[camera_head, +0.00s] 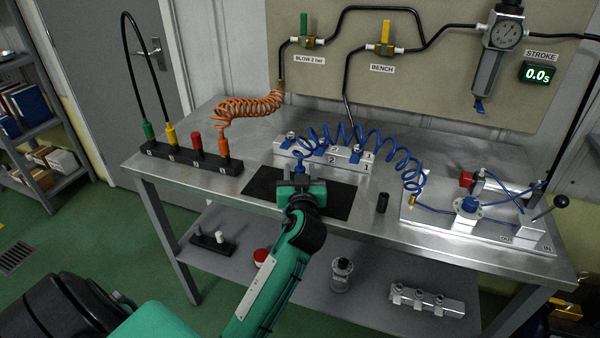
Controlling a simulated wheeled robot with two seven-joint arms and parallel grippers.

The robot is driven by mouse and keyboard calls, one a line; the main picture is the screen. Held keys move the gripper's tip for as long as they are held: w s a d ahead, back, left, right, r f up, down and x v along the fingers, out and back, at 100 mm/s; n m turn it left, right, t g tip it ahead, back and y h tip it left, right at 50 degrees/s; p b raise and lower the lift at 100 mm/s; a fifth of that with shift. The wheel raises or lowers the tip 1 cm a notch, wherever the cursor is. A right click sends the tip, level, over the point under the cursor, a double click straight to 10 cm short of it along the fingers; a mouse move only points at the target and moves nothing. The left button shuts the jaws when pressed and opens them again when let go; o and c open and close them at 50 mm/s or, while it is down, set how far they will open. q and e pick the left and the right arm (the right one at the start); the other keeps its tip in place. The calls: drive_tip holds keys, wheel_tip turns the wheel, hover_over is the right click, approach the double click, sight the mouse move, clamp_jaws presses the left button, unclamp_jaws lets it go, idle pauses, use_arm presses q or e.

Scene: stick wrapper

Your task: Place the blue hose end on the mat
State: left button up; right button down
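The blue coiled hose (400,165) runs from the fitting on the right-hand plate, across the front of the silver port block, to my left gripper (299,178). Its free end (299,163) goes down between the fingers, which look shut on it; the tip is hidden. The gripper is over the black mat (335,200), and my arm covers part of the mat. I cannot tell whether the hose end touches the mat. My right gripper is not in view.
The silver port block (322,160) stands behind the mat. A black plug rack (185,150) with an orange hose (250,107) is at the left. A small black cylinder (382,202) stands right of the mat. The metal plate (480,237) carries valves and a lever.

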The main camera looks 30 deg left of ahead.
use_arm(q)
drive_tip(key=shift+r, duration=0.1)
drive_tip(key=shift+r, duration=0.1)
drive_tip(key=v, duration=0.3)
drive_tip(key=shift+f, duration=0.25)
drive_tip(key=b+v, duration=0.1)
drive_tip(key=v, duration=0.8)
drive_tip(key=shift+r, duration=0.2)
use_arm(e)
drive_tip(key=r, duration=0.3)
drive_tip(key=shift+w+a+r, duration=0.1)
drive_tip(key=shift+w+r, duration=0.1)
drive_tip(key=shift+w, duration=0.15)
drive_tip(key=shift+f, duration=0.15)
